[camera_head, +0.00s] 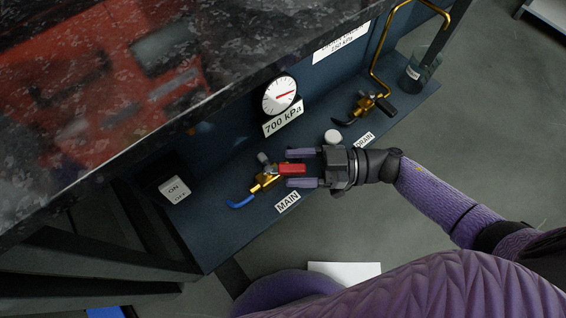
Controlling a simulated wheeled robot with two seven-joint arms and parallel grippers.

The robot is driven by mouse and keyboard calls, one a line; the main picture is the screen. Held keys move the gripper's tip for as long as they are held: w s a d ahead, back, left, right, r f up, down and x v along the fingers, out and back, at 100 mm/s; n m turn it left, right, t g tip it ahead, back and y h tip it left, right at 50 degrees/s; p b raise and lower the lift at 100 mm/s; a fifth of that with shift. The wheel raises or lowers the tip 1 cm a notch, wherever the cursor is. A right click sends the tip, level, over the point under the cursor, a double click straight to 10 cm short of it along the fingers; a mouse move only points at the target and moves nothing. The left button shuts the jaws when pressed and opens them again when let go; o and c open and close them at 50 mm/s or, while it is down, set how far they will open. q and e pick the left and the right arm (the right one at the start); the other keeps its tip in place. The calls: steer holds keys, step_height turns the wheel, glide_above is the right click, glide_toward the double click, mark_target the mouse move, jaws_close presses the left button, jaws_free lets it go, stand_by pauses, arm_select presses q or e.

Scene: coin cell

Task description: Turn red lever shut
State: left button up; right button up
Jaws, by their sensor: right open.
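The red lever (291,170) sits on a brass valve (265,182) behind the MAIN label (288,202), on a dark blue shelf. It points right, towards my right gripper. My right gripper (300,169) is open, with one purple finger above the lever and one below it in the picture. The lever lies between the fingers, and I see gaps on both sides. A blue hose end (241,202) leaves the valve to the lower left. My left gripper is not in view.
A gauge (280,96) above a 700 kPa sign stands behind. A second brass valve (366,104) with a black lever is by the DRAIN label (364,139), beside a dark glass jar (419,70). An ON/OFF switch (174,189) is left. A dark speckled slab (110,148) overhangs the upper left.

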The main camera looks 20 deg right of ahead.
steer(key=shift+x, duration=1.15)
jaws_close()
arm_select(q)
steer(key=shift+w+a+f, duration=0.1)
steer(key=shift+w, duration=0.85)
